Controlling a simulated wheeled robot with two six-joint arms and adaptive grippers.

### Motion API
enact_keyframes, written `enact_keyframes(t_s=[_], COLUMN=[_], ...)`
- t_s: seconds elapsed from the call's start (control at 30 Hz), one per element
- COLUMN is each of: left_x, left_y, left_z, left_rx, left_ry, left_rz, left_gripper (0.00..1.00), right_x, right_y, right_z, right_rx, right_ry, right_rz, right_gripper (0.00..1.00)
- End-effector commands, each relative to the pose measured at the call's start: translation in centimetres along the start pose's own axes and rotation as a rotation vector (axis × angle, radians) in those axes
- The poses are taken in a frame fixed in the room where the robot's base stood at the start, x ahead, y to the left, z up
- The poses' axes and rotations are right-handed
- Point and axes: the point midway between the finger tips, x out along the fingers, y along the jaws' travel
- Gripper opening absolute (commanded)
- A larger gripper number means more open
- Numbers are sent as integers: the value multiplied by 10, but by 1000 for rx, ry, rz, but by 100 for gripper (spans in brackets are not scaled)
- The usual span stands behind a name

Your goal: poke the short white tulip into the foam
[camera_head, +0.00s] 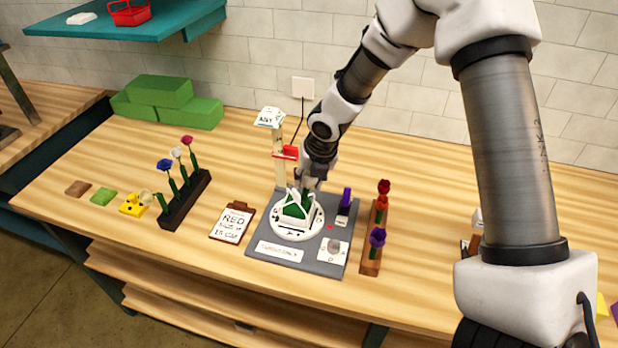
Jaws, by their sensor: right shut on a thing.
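The green foam (295,211) sits in a round white dish (280,232) on a grey mat (262,262), with white pointed pieces around it. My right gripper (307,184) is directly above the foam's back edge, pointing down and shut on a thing. Its fingers and the white pieces hide most of that thing; it seems to be the short white tulip, but its head and stem cannot be made out. I cannot tell whether it touches the foam. My left gripper is not in view.
A dark rack (185,205) holds blue, white and pink flowers; a pale one leans at its near end. A wooden rack (371,262) with red and purple flowers stands right of the mat. A clipboard (232,222) lies left. A post with a red slider (286,153) stands behind.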

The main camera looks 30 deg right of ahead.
Motion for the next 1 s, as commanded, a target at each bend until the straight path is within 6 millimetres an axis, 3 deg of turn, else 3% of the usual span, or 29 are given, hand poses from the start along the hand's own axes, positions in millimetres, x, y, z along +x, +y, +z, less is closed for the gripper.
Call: enact_keyframes(t_s=[1.0], left_x=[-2], left_y=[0], left_z=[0], left_rx=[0], left_ry=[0], left_rz=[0], left_gripper=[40], right_x=[9], right_y=[0], right_z=[-2], right_rx=[-1], right_ry=[0], right_rz=[0], right_gripper=[18])
